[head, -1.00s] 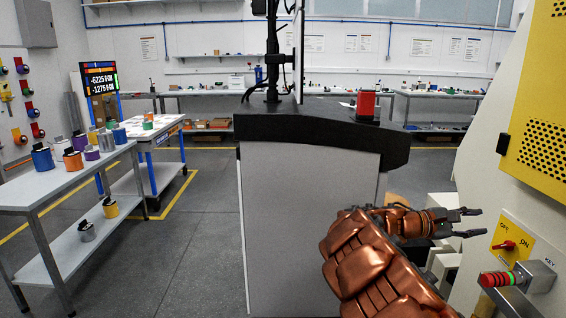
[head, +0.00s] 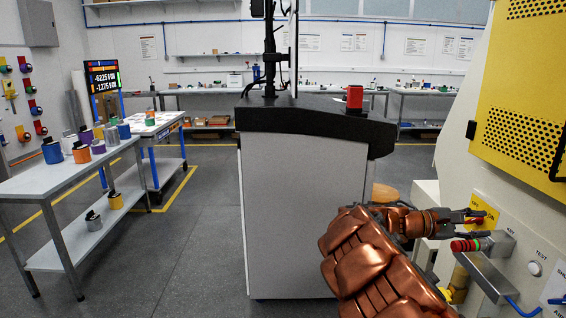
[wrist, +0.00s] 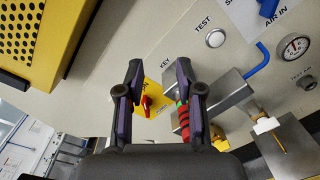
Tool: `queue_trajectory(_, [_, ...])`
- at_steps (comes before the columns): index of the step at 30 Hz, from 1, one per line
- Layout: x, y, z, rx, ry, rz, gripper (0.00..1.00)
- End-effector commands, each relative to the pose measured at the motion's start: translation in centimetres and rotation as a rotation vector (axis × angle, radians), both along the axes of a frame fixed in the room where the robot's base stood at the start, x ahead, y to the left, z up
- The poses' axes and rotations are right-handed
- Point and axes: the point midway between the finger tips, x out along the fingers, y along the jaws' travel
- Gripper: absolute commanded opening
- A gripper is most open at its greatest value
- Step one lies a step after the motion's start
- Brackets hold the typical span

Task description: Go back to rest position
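My gripper (head: 474,224) is at the right side of the head view, in front of the cream machine's panel. In the wrist view my gripper (wrist: 158,90) has its two fingers apart, with nothing between the tips. Beyond the fingers is a yellow plate (wrist: 155,121) with a red rotary switch (wrist: 146,102). A red and green striped handle (wrist: 185,120) on a metal block is partly behind the right finger. The handle (head: 466,245) also shows just below my gripper in the head view. I cannot tell if they touch.
A grey cabinet with a black top (head: 300,122) stands left of my arm. A TEST button (head: 534,268) and blue hose (head: 522,308) are on the panel. The floor (head: 190,240) at the left is clear beside the tables (head: 70,185).

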Motion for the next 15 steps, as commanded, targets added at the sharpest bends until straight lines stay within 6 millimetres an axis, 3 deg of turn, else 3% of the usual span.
queue_trajectory(8, [-4.1,-0.3,-0.4,0.075,-0.075,-0.081,0.36])
queue_trajectory(15, [-9.6,0.1,-1.9,0.192,-0.179,-0.186,0.36])
